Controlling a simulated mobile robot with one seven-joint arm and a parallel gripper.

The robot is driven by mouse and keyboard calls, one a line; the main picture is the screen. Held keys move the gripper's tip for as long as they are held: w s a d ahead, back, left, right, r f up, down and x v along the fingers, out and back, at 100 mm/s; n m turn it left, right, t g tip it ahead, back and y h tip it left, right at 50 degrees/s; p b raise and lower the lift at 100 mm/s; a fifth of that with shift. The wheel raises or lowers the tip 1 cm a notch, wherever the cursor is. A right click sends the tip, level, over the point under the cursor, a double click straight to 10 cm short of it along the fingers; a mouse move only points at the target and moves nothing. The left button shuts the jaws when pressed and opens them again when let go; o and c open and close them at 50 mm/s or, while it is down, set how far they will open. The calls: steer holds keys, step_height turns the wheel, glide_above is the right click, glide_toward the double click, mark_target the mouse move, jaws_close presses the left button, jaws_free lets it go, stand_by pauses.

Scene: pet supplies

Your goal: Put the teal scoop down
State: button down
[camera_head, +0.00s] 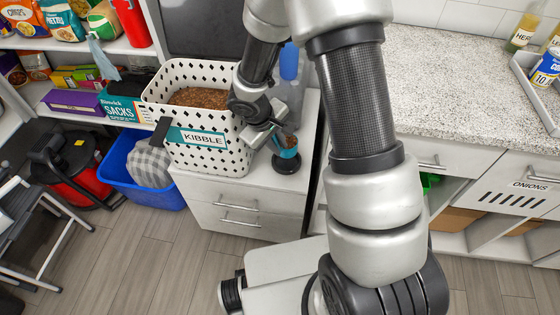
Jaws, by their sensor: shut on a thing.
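My gripper (272,131) is at the right side of the white kibble bin, above the low white cabinet. It is shut on the teal scoop (287,152). The scoop is small in view, with brown kibble showing at its top. It is right over a dark round dish (287,166) on the cabinet top. I cannot tell whether the scoop touches the dish. The gripper and my arm hide part of the scoop and its handle.
The white perforated bin (165,155), labelled KIBBLE, holds brown kibble and fills the cabinet's left side. A blue-capped bottle (289,62) stands behind my gripper. The cabinet's front right top (262,180) is bare. A speckled counter (440,90) lies to the right.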

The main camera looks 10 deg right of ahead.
step_height(320, 180, down, 6)
steer(key=b, duration=0.1)
steer(key=shift+b, duration=0.3)
steer(key=shift+f+b, duration=0.3)
steer(key=shift+b, duration=0.05)
steer(key=c, duration=1.7)
jaws_free()
steer(key=shift+r, duration=0.1)
steer(key=shift+r, duration=0.1)
